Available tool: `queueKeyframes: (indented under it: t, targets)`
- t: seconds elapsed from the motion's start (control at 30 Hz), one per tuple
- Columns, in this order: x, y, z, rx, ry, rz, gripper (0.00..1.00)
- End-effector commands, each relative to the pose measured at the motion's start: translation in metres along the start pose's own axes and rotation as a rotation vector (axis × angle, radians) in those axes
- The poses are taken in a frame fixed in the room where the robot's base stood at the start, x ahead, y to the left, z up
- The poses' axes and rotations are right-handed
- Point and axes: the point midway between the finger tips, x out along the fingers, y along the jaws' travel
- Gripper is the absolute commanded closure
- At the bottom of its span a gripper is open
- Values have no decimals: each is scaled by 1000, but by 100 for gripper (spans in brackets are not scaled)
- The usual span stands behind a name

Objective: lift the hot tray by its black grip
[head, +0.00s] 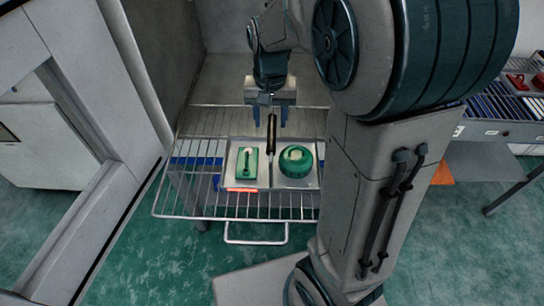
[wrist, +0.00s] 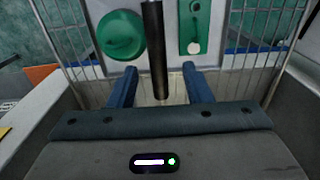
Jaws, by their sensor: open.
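The hot tray (head: 264,180) is a pale, flat tray lying on a wire rack, with its black grip (head: 271,131) standing out from the far side toward my arm. A green block with a pale knob (head: 247,165) and a round green part (head: 296,161) sit on the tray. My gripper (head: 270,121) is open above the black grip, pointing down. In the wrist view, the black grip (wrist: 155,45) lies between my two blue fingers (wrist: 158,76), apart from both. Whether the fingertips are down at the grip's height I cannot tell.
The wire rack (head: 182,205) has a front handle (head: 256,241) and side walls of wire. A grey cabinet wall (head: 120,90) stands close at the left. An orange-red strip (head: 240,190) shows at the tray's front edge. Another bench with red parts (head: 518,82) is at the right.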

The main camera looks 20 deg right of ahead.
Motion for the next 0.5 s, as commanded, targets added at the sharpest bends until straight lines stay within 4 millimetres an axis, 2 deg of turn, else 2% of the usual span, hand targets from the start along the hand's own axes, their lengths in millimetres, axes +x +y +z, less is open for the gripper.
queueKeyframes:
  t: [0.3,0.5]
  targets:
    - [40,3,5,0,-4,2,55]
    - [52,3,5,-1,-1,2,55]
